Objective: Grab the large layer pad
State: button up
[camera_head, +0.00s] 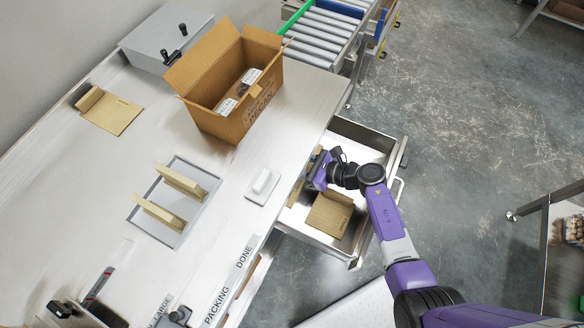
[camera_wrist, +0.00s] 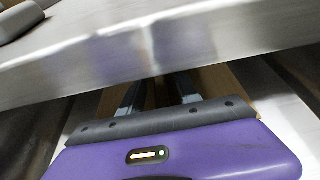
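The drawer (camera_head: 358,247) under the bench is pulled out. A flat brown cardboard pad (camera_head: 330,214) lies in its near part. Another brown board (camera_head: 312,170) shows in part beside my gripper (camera_head: 314,178), which is low in the drawer by the bench edge. In the wrist view, the two fingers of my gripper (camera_wrist: 160,92) stand apart over brown cardboard (camera_wrist: 215,82). Their tips are hidden by a steel edge (camera_wrist: 150,50), so contact cannot be told. Which pad is the large one cannot be read.
On the bench are an open carton (camera_head: 222,118) with packs inside, a grey tray (camera_head: 172,236) with two upright cardboard pieces, a flat board (camera_head: 120,117) and a small white block (camera_head: 262,186). A roller conveyor (camera_head: 322,32) stands at the back.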

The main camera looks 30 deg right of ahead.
jog(key=shift+w+a, duration=0.1)
jog(key=shift+w, duration=0.05)
grip_shut()
dwell(0.4)
